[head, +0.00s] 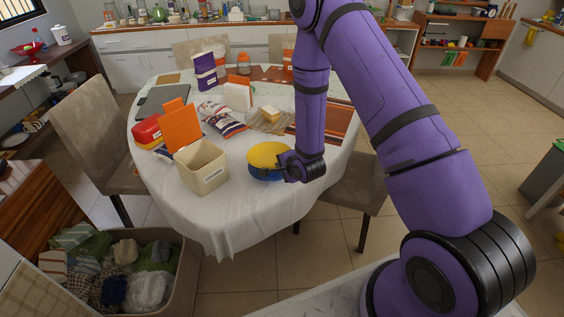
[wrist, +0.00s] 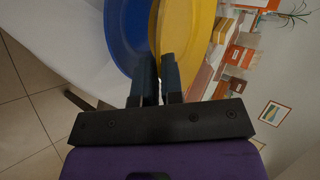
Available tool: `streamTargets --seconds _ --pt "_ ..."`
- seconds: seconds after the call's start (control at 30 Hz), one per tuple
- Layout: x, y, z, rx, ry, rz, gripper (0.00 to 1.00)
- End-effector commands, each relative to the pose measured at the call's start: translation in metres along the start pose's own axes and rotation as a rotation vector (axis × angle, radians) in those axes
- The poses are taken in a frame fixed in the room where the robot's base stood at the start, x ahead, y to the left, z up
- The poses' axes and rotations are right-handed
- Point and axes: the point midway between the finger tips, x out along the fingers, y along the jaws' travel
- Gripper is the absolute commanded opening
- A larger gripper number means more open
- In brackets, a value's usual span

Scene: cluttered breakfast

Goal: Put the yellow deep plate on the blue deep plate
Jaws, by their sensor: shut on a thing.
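The yellow deep plate (head: 268,154) is right above the blue deep plate (head: 262,174), near the front right edge of the table. In the wrist view the yellow plate (wrist: 190,28) and the blue plate (wrist: 124,30) lie close together, one over the other. I cannot tell whether the yellow one rests fully on the blue one. My gripper (head: 286,163) is at the right side of the plates, its fingers shut on the rim of the yellow plate. In the wrist view the fingertips (wrist: 160,72) hide part of both rims.
A beige canister (head: 201,168) stands left of the plates. A chair (head: 345,184) stands at the right. The cloth in front of the plates is clear.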

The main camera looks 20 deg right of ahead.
Motion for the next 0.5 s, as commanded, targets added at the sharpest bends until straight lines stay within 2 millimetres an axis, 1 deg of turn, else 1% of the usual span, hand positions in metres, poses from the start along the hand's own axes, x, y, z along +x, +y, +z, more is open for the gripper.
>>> streamTargets --seconds 0.2,0.5 --pt "0.009 0.012 -0.001 0.000 0.001 0.000 0.00" --pt "0.017 0.022 0.000 0.000 0.000 -0.001 0.00"
